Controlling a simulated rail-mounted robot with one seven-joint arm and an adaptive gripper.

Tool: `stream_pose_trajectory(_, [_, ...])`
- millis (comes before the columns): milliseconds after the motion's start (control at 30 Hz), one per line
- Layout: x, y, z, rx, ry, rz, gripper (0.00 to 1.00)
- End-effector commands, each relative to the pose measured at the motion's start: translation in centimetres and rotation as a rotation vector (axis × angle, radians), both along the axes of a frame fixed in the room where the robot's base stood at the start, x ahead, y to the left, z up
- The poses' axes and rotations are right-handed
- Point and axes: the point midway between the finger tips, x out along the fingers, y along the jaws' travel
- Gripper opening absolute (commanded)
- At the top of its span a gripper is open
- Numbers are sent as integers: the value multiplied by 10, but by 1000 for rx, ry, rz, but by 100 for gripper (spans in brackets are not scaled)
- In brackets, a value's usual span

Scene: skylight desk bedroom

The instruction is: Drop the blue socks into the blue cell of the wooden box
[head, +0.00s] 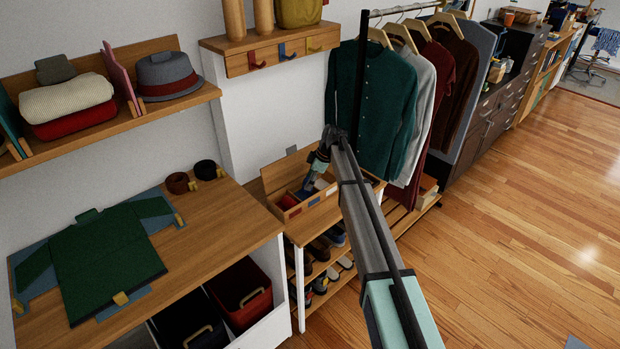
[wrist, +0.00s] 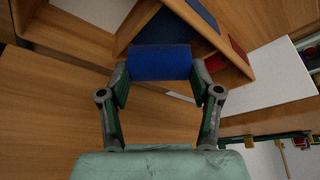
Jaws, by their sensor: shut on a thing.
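My gripper (wrist: 160,72) is shut on the rolled blue socks (wrist: 160,62), which span the space between its two fingertips. In the head view my gripper (head: 308,184) is tilted down at the open wooden box (head: 307,212), and the socks are hard to make out there. The box has dividers, an upright lid and coloured tags on its front. In the wrist view the box (wrist: 133,28) is beyond the socks, with a dark blue area (wrist: 165,33) just behind them. The socks hide part of it. I cannot tell how high they are above the box.
The box stands on a low wooden shelf unit with shoes (head: 320,284) below. Hanging clothes (head: 372,105) are close on the right. A wooden desk (head: 205,232) on the left holds a folded green shirt (head: 105,258). The floor at right is clear.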

Motion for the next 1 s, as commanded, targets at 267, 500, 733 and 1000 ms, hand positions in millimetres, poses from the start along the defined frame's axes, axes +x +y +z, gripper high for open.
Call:
stream_pose_trajectory(267, [0, 0, 0, 0, 0, 0, 93])
stream_pose_trajectory(500, [0, 0, 1, 0, 0, 0, 93])
stream_pose_trajectory(733, [0, -4, 10, 0, -1, 0, 93])
stream_pose_trajectory(1000, [0, -22, 52, 0, -3, -1, 93])
